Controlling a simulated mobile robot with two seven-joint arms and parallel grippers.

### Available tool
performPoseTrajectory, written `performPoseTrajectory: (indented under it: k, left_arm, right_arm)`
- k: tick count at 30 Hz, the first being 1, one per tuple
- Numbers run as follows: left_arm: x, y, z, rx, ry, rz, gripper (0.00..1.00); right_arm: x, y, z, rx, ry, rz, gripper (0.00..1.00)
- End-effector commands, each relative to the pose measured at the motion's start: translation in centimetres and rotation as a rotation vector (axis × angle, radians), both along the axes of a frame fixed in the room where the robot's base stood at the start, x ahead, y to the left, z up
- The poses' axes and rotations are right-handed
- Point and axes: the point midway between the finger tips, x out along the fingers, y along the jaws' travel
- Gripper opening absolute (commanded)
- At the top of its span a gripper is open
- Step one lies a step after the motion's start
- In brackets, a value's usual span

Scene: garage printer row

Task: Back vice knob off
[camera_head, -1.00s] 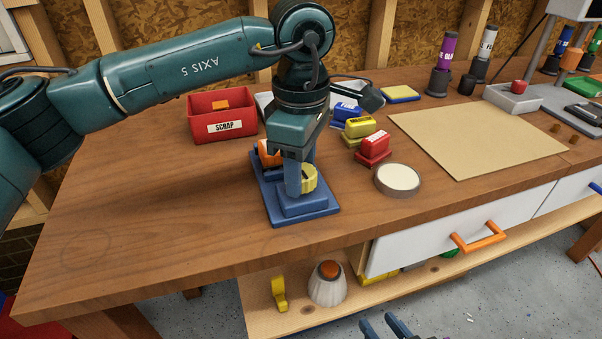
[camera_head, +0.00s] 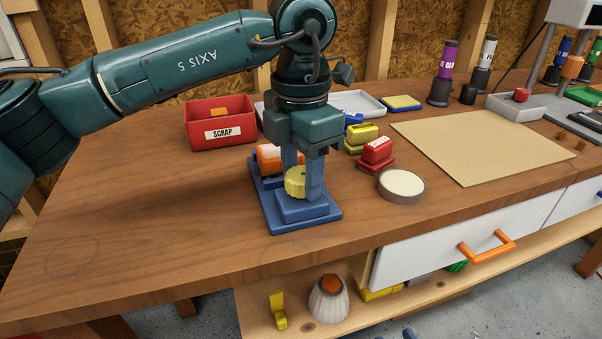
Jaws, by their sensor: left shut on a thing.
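The blue vice (camera_head: 268,213) stands on the wooden bench, with an orange block (camera_head: 268,155) toward its back, partly hidden by my gripper. A round yellow knob (camera_head: 295,184) is at the front part of the vice. My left gripper (camera_head: 303,186) points straight down from above and is shut on the yellow knob, one blue finger on each side. I cannot tell whether the knob is still threaded on. Of my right gripper (camera_head: 408,334) only a sliver of blue shows at the bottom edge.
A red SCRAP bin (camera_head: 222,136) stands behind left of the vice. Red, yellow and blue blocks and a round pale-topped dish (camera_head: 402,185) stand to its right. A tan mat (camera_head: 480,145) lies farther right. The bench's left front is clear.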

Motion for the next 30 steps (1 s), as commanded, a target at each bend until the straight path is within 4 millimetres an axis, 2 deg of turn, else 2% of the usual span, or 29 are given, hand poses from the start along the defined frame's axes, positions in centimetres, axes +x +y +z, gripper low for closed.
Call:
performPoseTrajectory:
  k: [6, 15, 30]
  left_arm:
    - [0.0, 0.0, -0.1, 0.000, -0.002, 0.191, 0.19]
    - [0.0, 0.0, 0.0, 0.000, -0.001, 0.383, 0.19]
    - [0.0, 0.0, 0.1, -0.001, -0.002, 0.480, 0.19]
  right_arm:
    - [-0.3, 0.1, -0.6, -0.010, 0.006, 0.006, 0.36]
    - [0.1, 0.8, -1.3, -0.015, 0.008, 0.023, 0.36]
    - [0.1, 0.8, -1.8, -0.028, 0.017, 0.029, 0.36]
